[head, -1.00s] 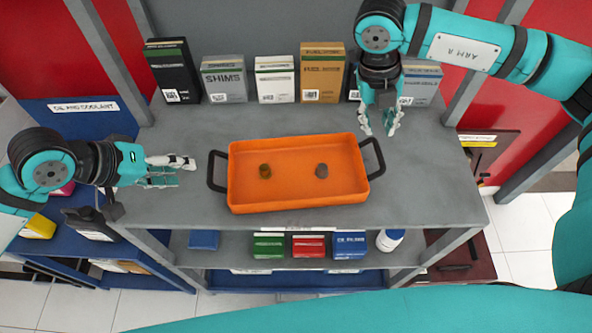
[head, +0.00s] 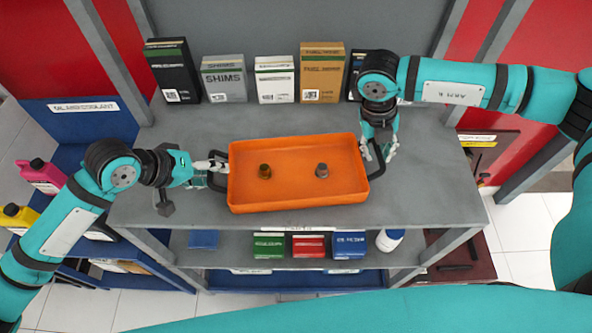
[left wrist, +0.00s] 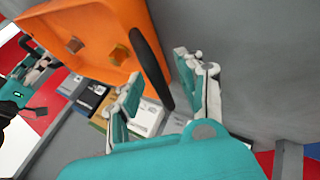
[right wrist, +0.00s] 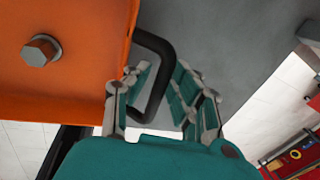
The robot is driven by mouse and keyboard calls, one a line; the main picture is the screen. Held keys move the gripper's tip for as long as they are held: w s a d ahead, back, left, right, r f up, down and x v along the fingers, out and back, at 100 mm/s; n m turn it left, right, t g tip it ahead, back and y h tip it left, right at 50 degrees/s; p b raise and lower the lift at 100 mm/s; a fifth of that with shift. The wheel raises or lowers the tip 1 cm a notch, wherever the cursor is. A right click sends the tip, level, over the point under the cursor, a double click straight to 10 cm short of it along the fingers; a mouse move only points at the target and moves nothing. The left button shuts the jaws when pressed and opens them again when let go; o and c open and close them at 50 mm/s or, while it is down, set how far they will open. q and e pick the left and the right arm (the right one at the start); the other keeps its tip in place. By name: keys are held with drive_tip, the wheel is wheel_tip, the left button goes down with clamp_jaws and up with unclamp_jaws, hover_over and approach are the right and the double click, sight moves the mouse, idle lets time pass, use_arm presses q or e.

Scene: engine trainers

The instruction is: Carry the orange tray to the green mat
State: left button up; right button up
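The orange tray (head: 300,203) sits on the grey shelf top with a black handle at each end. Two small metal hex pieces, one brassy (head: 264,171) and one grey (head: 322,170), stand in it. My left gripper (head: 214,168) is at the left handle. In the left wrist view, that handle (left wrist: 150,65) passes between its parted fingers. My right gripper (head: 384,153) is at the right handle. In the right wrist view, that handle (right wrist: 160,55) lies between its parted fingers. Both grippers look open. No green mat shows in any view.
Upright boxes, including a black one (head: 174,72), a grey one (head: 224,78) and a tan one (head: 321,72), line the back of the grey top (head: 430,200). A lower shelf holds small boxes and a white bottle (head: 389,240). The top's right front is clear.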

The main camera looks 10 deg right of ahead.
use_arm(q)
drive_tip(key=c, duration=0.4)
use_arm(e)
clamp_jaws()
use_arm(q)
clamp_jaws()
drive_tip(key=shift+r, duration=0.2)
use_arm(e)
drive_tip(key=shift+r, duration=0.2)
